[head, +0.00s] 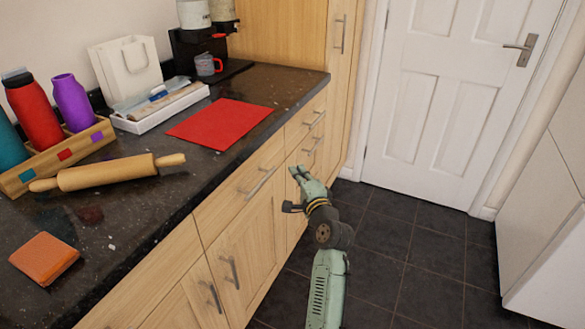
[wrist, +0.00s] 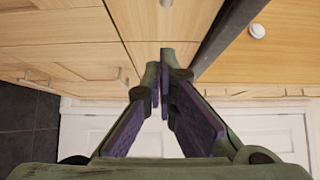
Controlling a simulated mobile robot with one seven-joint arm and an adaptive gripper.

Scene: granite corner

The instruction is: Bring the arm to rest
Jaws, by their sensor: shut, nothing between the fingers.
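My gripper (head: 299,173) is in front of the wooden cabinet fronts, below the level of the countertop and off to its right. My green arm reaches up from the bottom of the head view. In the wrist view, the two purple-padded fingers of my gripper (wrist: 164,84) come together at the tips, with nothing between them. Wooden cabinet panels (wrist: 70,28) lie beyond the fingertips in that view. From the pictures, I cannot tell the exact gap between the fingertips and the cabinets.
The dark countertop (head: 255,84) holds a rolling pin (head: 105,172), a red mat (head: 220,122), an orange-brown square (head: 44,258), a white tray (head: 160,112) and a bottle rack (head: 60,160). Drawer handles (head: 258,181) stick out near my gripper. A white door (head: 450,100) stands behind. Dark floor tiles (head: 420,260) are clear.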

